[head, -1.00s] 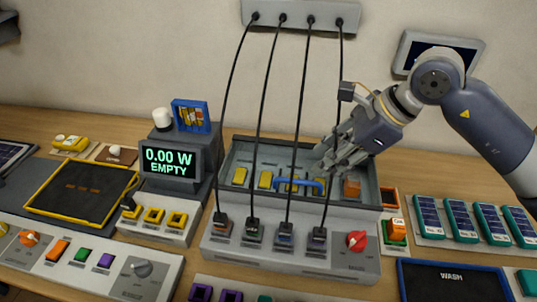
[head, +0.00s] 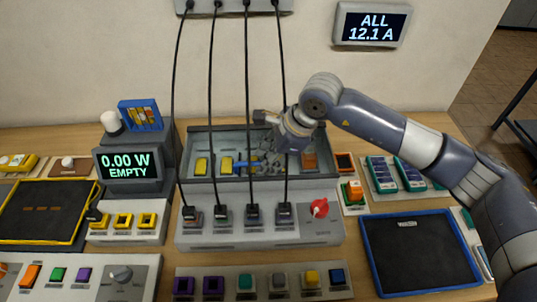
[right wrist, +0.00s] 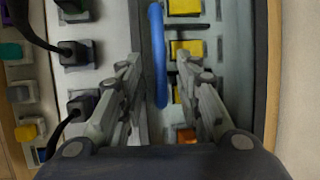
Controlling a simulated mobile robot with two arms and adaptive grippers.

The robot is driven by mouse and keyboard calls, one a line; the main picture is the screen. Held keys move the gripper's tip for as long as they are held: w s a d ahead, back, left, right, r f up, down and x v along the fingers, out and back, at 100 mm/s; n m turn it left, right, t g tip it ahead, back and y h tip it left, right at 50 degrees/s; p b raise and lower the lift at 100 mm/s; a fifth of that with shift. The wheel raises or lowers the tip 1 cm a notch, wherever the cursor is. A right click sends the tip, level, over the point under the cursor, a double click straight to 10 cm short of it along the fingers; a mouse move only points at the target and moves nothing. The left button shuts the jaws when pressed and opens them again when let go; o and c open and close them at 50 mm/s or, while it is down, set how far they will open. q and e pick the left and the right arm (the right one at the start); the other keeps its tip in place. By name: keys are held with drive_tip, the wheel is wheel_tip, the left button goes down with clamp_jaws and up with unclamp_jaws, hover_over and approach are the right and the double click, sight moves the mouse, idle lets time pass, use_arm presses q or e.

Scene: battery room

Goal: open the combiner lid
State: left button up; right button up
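The grey combiner box (head: 187,150) stands mid-table in the head view, with yellow blocks (head: 201,166) and an orange block in its recess. A clear lid over the recess cannot be made out for certain. A blue bar handle (head: 243,164) lies near the recess's front; it also shows in the right wrist view (right wrist: 159,60). My right gripper (head: 263,162) is low over the recess at the handle's right end. In the right wrist view its fingers (right wrist: 158,68) are apart, one on each side of the handle, with gaps visible. My left gripper is not in view.
Several black cables (head: 211,100) hang from the wall bar to plugs on the box front, close left of my gripper. A red knob (head: 319,208) sits at front right. A wall display (head: 371,25) reads "ALL 12.1 A". A blue-rimmed tray (head: 370,262) lies at right.

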clamp_jaws()
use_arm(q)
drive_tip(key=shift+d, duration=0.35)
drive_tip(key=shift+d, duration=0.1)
use_arm(e)
drive_tip(key=shift+r, duration=0.1)
